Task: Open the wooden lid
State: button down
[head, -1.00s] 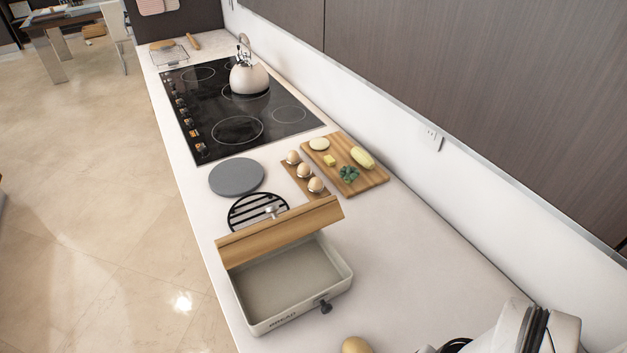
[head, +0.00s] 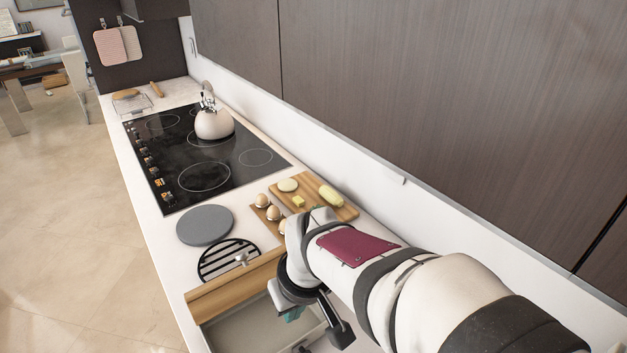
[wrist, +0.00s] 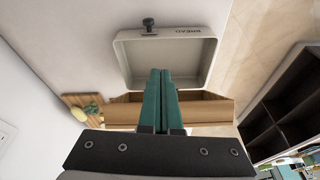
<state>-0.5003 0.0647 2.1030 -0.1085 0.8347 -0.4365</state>
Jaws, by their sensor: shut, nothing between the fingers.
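The wooden lid (head: 225,292) stands raised and tilted at the far edge of the pale bread box, whose inside is exposed and looks empty. In the wrist view the lid (wrist: 210,112) lies across the picture behind my fingers, and the box (wrist: 212,62) with its BREAD lettering is beyond them. My gripper (head: 292,314) is at the right end of the lid, over the box's right side; its green fingers (wrist: 160,72) are shut together and empty. Whether they touch the lid, I cannot tell. My arm hides the lid's right end and part of the box.
Beyond the lid are a black rack (head: 228,258), a grey round plate (head: 205,225), eggs (head: 262,200) and a cutting board (head: 345,210) with food. The kettle (head: 213,123) stands on the cooktop (head: 170,170). Dark cabinets (head: 430,110) bound the right side.

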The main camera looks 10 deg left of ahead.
aim_at(248, 266)
jog(key=shift+n, duration=0.8)
jog(key=w+a, duration=0.5)
jog(key=a, duration=0.2)
jog(key=w+a, duration=0.3)
jog(key=shift+w+a+f, duration=0.15)
jog(key=shift+w+f, duration=0.2)
jog(key=shift+f, duration=0.05)
jog(key=w+a+r, duration=0.1)
jog(key=w+a, duration=0.5)
jog(key=s+d, duration=0.1)
jog(key=s+d+r, duration=0.1)
jog(key=s+d, duration=0.1)
jog(key=s+d+r, duration=0.1)
jog(key=shift+s+d, duration=0.15)
jog(key=s+d+r+m, duration=0.2)
jog(key=s+d, duration=0.1)
jog(key=d, duration=0.4)
jog(key=s+d+r+m, duration=0.1)
jog(key=s+d+m, duration=0.2)
jog(key=d, duration=0.3)
jog(key=s+d+f+m+g, duration=0.1)
jog(key=s+d+f+m, duration=0.1)
jog(key=s+d+m, duration=0.2)
jog(key=s+d+f+m+g, duration=0.1)
jog(key=s+d+m, duration=0.4)
jog(key=s+d, duration=0.5)
jog(key=s+f, duration=0.1)
jog(key=s, duration=0.7)
jog(key=shift+m, duration=0.3)
jog(key=shift+f, duration=0.1)
